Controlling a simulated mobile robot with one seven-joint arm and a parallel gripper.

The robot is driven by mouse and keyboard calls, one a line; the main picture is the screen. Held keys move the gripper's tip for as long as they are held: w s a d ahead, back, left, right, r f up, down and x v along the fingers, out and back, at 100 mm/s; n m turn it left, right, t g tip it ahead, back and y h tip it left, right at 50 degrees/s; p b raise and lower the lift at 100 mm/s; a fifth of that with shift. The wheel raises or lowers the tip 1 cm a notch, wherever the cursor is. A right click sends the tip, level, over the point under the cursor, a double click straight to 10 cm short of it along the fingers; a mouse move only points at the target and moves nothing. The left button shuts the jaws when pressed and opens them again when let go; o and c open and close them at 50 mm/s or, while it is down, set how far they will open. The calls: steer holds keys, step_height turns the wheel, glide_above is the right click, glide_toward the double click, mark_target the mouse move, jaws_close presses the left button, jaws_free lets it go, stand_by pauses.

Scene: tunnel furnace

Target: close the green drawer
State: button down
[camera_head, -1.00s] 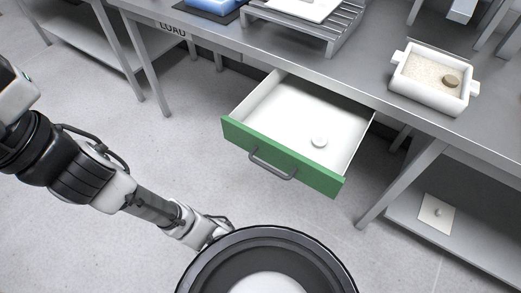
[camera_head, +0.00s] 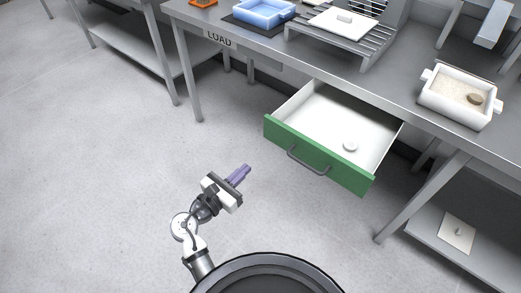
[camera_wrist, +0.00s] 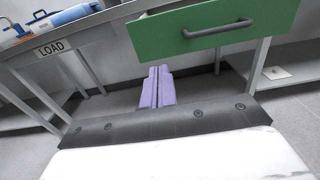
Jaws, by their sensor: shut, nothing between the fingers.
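The green drawer (camera_head: 318,153) hangs under the grey bench and is pulled out, with its white inside showing. A small round white piece (camera_head: 350,146) lies in it. A dark bar handle (camera_head: 308,163) is on its green front. The front (camera_wrist: 212,28) and handle (camera_wrist: 218,29) also show at the top of the wrist view. My gripper (camera_head: 246,169) is shut and empty, its purple fingers together. It is in front of the drawer, to the left of the handle in the head view, and apart from it. In the wrist view the fingertips (camera_wrist: 159,70) point below and left of the handle.
The bench (camera_head: 392,98) carries a blue tray (camera_head: 263,13), a slatted rack with a white plate (camera_head: 341,22) and a white eared box (camera_head: 458,97). A bench leg (camera_head: 411,202) and lower shelf stand right of the drawer. The floor before the drawer is clear.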

mark_target(280, 137)
steer(key=p+x, duration=0.2)
steer(key=x, duration=1.2)
steer(key=shift+p, duration=0.35)
